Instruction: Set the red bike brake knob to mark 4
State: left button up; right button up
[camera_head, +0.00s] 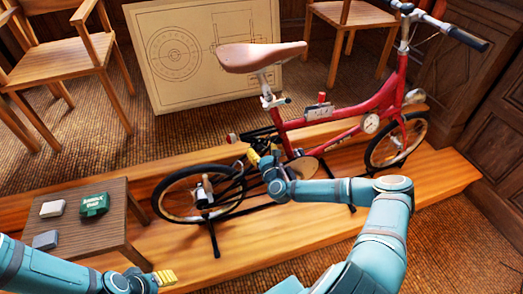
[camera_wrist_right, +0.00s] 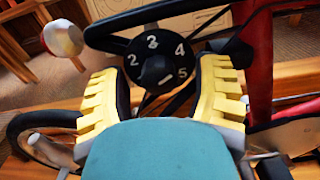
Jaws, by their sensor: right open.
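The red bike (camera_head: 380,98) stands on a wooden platform. In the right wrist view, a black brake knob (camera_wrist_right: 154,70) sits on a dark round dial with white marks 2, 3, 4 and 5. Mark 3 is at the top, and 4 is at its upper right. A short white line shows at the knob's lower right; its exact reading is unclear. My right gripper (camera_head: 264,156) is at the bike's middle, behind the seat tube. Its yellow fingers (camera_wrist_right: 158,88) are open on either side of the knob, apart from it. My left gripper (camera_head: 165,277) is low at the left; its opening is unclear.
The rear wheel (camera_head: 180,197) and red frame tube (camera_wrist_right: 259,65) are close to my right gripper. A drawing board (camera_head: 175,60) and chairs stand behind.

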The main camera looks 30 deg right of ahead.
jog(key=shift+s, duration=0.1)
jog(key=v, duration=1.2)
